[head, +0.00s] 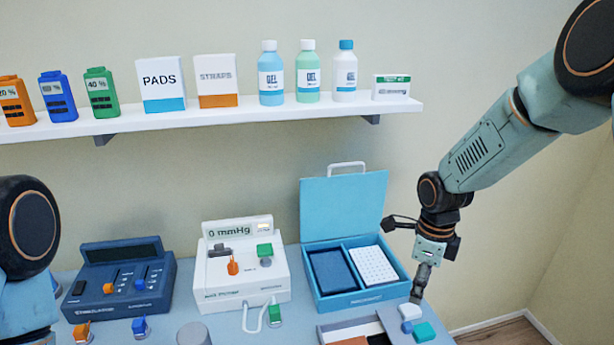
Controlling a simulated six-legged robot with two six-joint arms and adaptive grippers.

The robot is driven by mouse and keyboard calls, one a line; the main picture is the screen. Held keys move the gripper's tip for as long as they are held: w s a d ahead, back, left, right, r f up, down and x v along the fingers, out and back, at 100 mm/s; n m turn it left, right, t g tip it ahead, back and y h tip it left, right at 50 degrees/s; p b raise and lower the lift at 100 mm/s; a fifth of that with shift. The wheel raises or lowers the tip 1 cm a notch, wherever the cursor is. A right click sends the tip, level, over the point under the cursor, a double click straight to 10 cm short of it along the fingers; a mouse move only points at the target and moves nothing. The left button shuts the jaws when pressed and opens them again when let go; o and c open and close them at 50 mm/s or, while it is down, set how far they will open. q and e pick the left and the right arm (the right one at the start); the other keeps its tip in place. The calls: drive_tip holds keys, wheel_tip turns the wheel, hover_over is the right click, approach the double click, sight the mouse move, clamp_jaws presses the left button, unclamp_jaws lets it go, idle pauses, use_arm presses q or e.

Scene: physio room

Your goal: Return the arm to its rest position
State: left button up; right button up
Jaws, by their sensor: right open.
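My right arm comes in from the upper right and bends down at its wrist. My right gripper (418,297) points down, just above a small white block (410,311) at the table's right front. It is open, and I see nothing held in it. Whether its fingertips touch the white block, I cannot tell. A teal block (424,332) lies just in front of the white one. Only a thick joint and a link of my left arm show at the left edge. My left gripper is out of the picture.
An open blue case (358,297) stands just left of my right gripper. A white 0 mmHg device (243,295) and a dark blue console (117,298) are further left. A wall shelf (215,115) holds bottles and boxes.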

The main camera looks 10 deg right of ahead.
drive_tip(key=s+a+f+n+y, duration=0.1)
drive_tip(key=s+a+f+n, duration=0.3)
drive_tip(key=s+f+n, duration=0.3)
drive_tip(key=s+a+f+n, duration=0.4)
drive_tip(key=s+f+n, duration=0.2)
drive_tip(key=s+f, duration=0.15)
drive_tip(key=s+a+f+n+h, duration=0.1)
drive_tip(key=s+f+n, duration=0.1)
drive_tip(key=s+n, duration=1.3)
wheel_tip(320, 180, down, 21)
drive_tip(key=s+m+b, duration=0.2)
drive_tip(key=b, duration=1.8)
drive_tip(key=shift+a+r, duration=0.15)
drive_tip(key=shift+r, duration=0.05)
